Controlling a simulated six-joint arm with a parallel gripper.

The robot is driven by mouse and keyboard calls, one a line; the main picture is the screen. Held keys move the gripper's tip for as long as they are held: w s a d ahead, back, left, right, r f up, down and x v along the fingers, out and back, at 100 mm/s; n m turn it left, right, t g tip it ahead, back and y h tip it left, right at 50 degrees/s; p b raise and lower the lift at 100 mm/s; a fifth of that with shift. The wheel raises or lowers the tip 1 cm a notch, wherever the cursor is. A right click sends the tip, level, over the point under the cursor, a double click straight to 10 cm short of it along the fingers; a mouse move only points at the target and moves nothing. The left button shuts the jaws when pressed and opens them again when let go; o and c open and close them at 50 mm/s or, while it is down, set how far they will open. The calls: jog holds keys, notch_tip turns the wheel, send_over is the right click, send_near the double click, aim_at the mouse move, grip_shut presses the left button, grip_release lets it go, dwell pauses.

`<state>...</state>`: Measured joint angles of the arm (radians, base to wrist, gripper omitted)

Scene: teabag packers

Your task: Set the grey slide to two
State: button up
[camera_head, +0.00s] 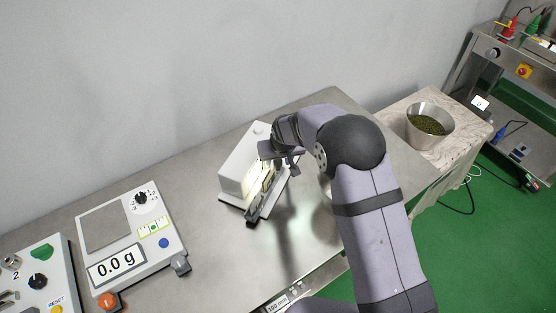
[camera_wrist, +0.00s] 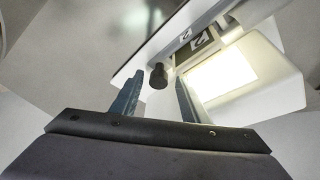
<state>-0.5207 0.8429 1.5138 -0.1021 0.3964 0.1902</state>
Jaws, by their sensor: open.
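The white box-shaped machine (camera_head: 246,159) stands near the wall, with a lit panel on its front. In the wrist view its lit window (camera_wrist: 222,75) is at right, beside a dark plate (camera_wrist: 201,39) with white marks, one like a tilted 2. A short black knob (camera_wrist: 158,76) stands out near this plate. It appears to lie in the gap between the fingers of my gripper (camera_wrist: 157,82), which is open. I cannot tell whether they touch it. In the head view my gripper (camera_head: 281,154) is at the machine's right side and hides part of it. The slide's setting is unclear.
A scale (camera_head: 133,233) reading 0.0 g and a control box (camera_head: 38,278) with a RESET button stand at left. A pot of green leaves (camera_head: 428,125) is on a side table at right. Bare metal table (camera_head: 215,262) lies in front of the machine.

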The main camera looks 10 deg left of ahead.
jog(key=shift+r, duration=0.1)
jog(key=b+v, duration=0.2)
jog(key=v, duration=0.5)
jog(key=shift+s, duration=0.15)
dwell(0.5)
